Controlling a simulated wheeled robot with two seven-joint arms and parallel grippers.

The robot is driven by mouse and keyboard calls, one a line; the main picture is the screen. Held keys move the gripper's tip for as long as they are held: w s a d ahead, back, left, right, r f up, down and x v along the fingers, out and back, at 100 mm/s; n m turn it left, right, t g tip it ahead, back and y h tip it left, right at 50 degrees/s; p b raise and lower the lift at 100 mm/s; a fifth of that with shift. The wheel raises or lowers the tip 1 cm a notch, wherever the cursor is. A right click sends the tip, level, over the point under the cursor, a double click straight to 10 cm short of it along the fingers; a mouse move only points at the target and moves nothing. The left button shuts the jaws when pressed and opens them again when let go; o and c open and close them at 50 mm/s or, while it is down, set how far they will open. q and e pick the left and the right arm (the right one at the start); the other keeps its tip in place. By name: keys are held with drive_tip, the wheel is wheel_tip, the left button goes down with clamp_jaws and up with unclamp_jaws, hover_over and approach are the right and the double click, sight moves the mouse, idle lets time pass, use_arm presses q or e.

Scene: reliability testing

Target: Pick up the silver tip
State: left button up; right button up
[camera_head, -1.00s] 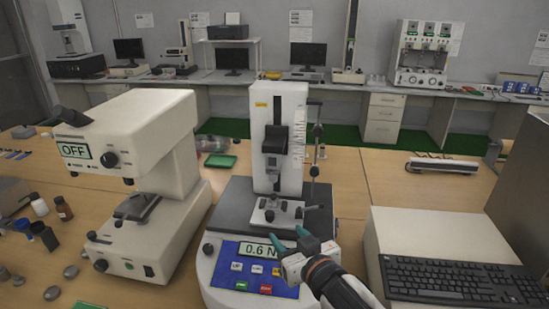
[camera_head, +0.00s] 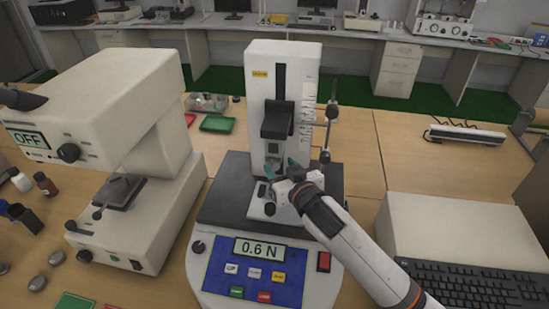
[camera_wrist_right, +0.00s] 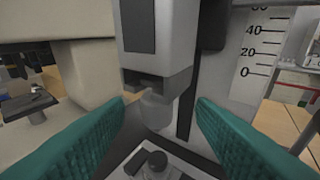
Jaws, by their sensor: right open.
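The silver tip (camera_wrist_right: 158,108) is a short grey piece under the head of the force tester (camera_wrist_right: 155,45). In the head view the tester (camera_head: 299,110) stands upright in the middle, and its display reads 0.6 N. My right gripper (camera_head: 280,168) is at the tester, just below its head, with teal fingers. In the right wrist view its fingers (camera_wrist_right: 160,118) are open, one on each side of the tip, with gaps visible. The tip is small and largely hidden in the head view. My left gripper is in neither view.
A white microscope-like device (camera_head: 130,100) with an OFF display stands to the left. A keyboard (camera_head: 475,285) and a beige box (camera_head: 450,225) are at the right. A green tray (camera_head: 217,124) lies behind. The tester's stage and post are close to my fingers.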

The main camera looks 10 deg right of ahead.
sight(272, 162)
drive_tip(key=shift+w+a+f, duration=0.1)
drive_tip(key=shift+w+f, duration=0.1)
drive_tip(key=shift+w, duration=0.4)
drive_tip(key=p+x, duration=0.1)
drive_tip(key=x, duration=0.1)
drive_tip(key=p+x, duration=0.1)
drive_tip(key=x, duration=0.1)
drive_tip(key=shift+w+a+f, duration=0.1)
drive_tip(key=shift+a+f, duration=0.15)
drive_tip(key=shift+f, duration=0.2)
drive_tip(key=shift+c, duration=0.9)
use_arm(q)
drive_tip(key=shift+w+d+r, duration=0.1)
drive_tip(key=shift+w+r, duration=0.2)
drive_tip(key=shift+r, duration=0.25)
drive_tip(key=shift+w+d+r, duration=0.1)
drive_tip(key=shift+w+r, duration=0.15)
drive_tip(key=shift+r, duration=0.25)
use_arm(e)
drive_tip(key=c, duration=0.9)
